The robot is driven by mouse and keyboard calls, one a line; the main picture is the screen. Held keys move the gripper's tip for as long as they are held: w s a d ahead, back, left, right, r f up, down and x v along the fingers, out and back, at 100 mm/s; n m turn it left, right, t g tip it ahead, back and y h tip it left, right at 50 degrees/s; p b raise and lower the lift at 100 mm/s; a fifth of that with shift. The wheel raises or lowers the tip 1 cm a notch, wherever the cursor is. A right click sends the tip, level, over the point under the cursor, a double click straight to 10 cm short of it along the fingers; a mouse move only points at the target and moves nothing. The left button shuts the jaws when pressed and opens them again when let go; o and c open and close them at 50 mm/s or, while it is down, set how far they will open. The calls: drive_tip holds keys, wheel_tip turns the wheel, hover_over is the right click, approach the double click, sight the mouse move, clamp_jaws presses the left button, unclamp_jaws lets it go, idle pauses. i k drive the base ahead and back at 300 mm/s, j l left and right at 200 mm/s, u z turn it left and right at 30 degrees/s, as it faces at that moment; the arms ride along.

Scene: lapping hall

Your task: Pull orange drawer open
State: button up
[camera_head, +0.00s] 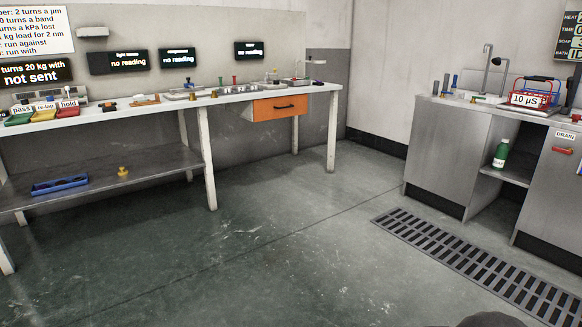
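The orange drawer (270,110) hangs under the right part of the long white bench, across the room from me. Its orange front has a dark bar handle (284,107). A pale side of the drawer shows to the left of the front, and I cannot tell from here how far it stands out. My gripper is not in view. A dark rounded shape at the bottom right edge is cut off, and I cannot tell what it is.
The white bench (225,98) has legs and a lower shelf (110,172) with a blue tray (60,185). A steel counter (440,150) stands at right, with a floor grate (470,262) before it. The floor between is clear.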

sight(275, 107)
drive_tip(key=i+u, duration=0.4)
drive_tip(key=i, duration=1.65)
drive_tip(key=i+j+z, duration=0.15)
drive_tip(key=i, duration=0.4)
drive_tip(key=i+j+z, duration=0.15)
drive_tip(key=i, duration=0.4)
drive_tip(key=i+j+z, duration=0.2)
drive_tip(key=i, duration=0.35)
drive_tip(key=i+j+z, duration=0.15)
drive_tip(key=i, duration=0.35)
drive_tip(key=i+j+z, duration=0.15)
drive_tip(key=i+j, duration=0.3)
drive_tip(key=i, duration=0.05)
